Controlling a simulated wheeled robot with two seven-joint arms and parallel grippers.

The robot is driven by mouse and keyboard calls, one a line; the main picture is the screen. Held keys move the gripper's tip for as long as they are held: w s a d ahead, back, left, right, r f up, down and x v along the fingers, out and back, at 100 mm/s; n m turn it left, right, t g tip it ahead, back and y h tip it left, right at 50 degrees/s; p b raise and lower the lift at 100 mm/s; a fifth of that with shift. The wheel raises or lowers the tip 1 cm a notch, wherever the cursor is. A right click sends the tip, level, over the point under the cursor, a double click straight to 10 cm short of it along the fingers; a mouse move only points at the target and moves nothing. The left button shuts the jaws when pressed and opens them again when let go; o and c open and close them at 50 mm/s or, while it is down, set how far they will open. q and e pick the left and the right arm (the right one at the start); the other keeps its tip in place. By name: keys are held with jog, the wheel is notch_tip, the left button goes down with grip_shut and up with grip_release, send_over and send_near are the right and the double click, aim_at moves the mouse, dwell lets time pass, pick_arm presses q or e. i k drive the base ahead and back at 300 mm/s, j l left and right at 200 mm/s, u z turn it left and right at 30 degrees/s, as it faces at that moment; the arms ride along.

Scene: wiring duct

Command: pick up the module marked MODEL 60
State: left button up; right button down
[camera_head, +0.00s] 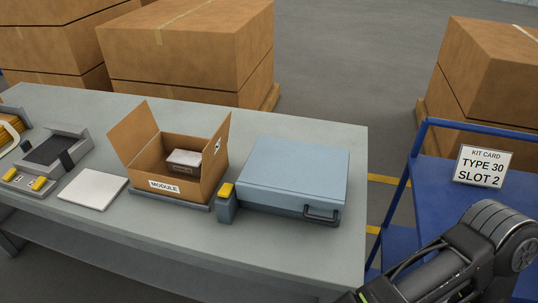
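An open cardboard box (203,191) with a label reading MODULE stands on the grey workbench. A small module (185,157) with a light top lies inside it, partly hidden by the box's walls. Its front carries a mark too small to read. No marking MODEL 60 can be read anywhere in view. My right arm comes in at the lower right, over the blue cart, and its gripper is not in view. My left arm and gripper are not in view.
A blue-grey case (295,172) lies right of the box, beside a grey block with a yellow top (227,190). A white plate (93,189) lies left. A blue cart (400,237) holds a card (482,165) reading TYPE 30 SLOT 2. Large cartons stand behind.

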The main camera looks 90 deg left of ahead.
aim_at(182, 161)
jog(key=u, duration=0.5)
jog(key=j+u, duration=0.1)
jog(key=u, duration=0.35)
jog(key=k+j+u, duration=0.1)
jog(key=u, duration=0.85)
jog(key=j+u, duration=0.1)
jog(key=u, duration=0.4)
jog(key=j+u, duration=0.1)
jog(key=u, duration=0.85)
jog(key=j+z, duration=0.15)
jog(key=z, duration=0.3)
jog(key=j+z, duration=0.2)
jog(key=z, duration=0.25)
jog(key=j+z, duration=0.15)
jog(key=z, duration=0.3)
jog(key=k+j+z, duration=0.1)
jog(key=z, duration=0.35)
jog(key=k+j+z, duration=0.2)
jog(key=k+j, duration=0.2)
jog(key=k+j+z, duration=0.25)
jog(key=k, duration=0.25)
